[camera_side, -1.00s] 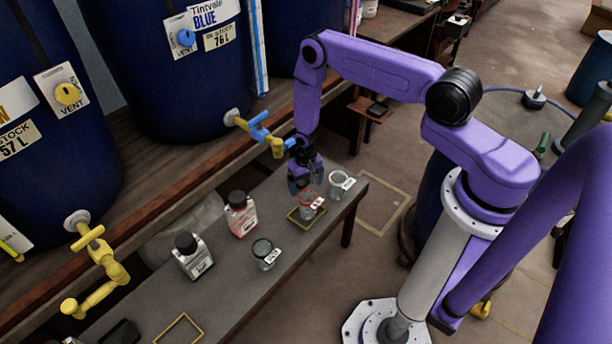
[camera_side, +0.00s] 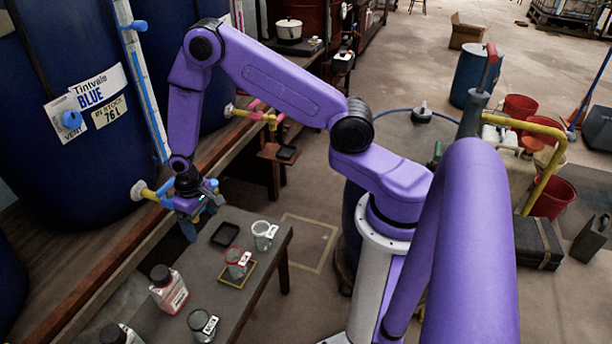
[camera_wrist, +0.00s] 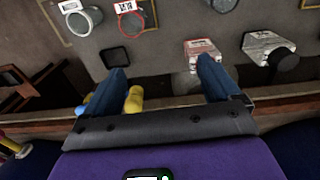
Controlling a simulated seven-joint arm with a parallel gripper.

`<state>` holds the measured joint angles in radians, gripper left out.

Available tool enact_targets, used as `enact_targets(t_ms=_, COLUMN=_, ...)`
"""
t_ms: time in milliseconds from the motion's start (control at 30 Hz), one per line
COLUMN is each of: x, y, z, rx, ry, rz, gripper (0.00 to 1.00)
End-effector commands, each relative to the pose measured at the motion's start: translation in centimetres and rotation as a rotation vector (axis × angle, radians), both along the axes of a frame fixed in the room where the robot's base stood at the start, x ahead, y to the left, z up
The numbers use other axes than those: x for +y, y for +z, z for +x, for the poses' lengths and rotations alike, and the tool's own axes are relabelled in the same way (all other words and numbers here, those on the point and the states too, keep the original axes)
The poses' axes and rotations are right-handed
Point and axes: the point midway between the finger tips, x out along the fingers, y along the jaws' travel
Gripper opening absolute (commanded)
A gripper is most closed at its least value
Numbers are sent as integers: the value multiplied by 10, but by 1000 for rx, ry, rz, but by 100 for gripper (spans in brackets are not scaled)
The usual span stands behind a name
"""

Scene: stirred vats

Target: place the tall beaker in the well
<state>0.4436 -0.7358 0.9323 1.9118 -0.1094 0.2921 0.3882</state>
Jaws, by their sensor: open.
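Three clear beakers stand upright on the grey bench. One has a red rim (camera_side: 238,262) and stands within a yellow square outline (camera_side: 250,278); it shows in the wrist view (camera_wrist: 131,17). One has a white rim (camera_side: 262,236), also in the wrist view (camera_wrist: 84,19). One has a dark rim (camera_side: 203,324). I cannot tell which is the tall one. A dark square recess (camera_side: 225,234), likely the well, is empty in the bench top and in the wrist view (camera_wrist: 115,57). My gripper (camera_side: 196,222) is open and empty at the bench's vat-side edge, clear of the beakers.
A red-labelled bottle (camera_side: 168,290) and another bottle (camera_side: 120,334) stand on the bench. A blue tap (camera_side: 165,190) on the blue vat (camera_side: 70,175) is close to my gripper. A wooden ledge runs beneath the vats.

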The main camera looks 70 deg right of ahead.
Motion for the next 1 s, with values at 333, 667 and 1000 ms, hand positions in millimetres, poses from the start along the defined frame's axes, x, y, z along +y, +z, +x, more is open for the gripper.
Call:
enact_targets(t_ms=333, x=56, y=127, z=-82, rx=-13, ry=391, rz=1, gripper=90)
enact_targets(t_ms=667, x=56, y=210, z=-201, rx=-11, ry=765, rz=16, gripper=90)
enact_targets(t_ms=1000, x=20, y=244, z=-290, rx=1, ry=1054, rz=33, gripper=90)
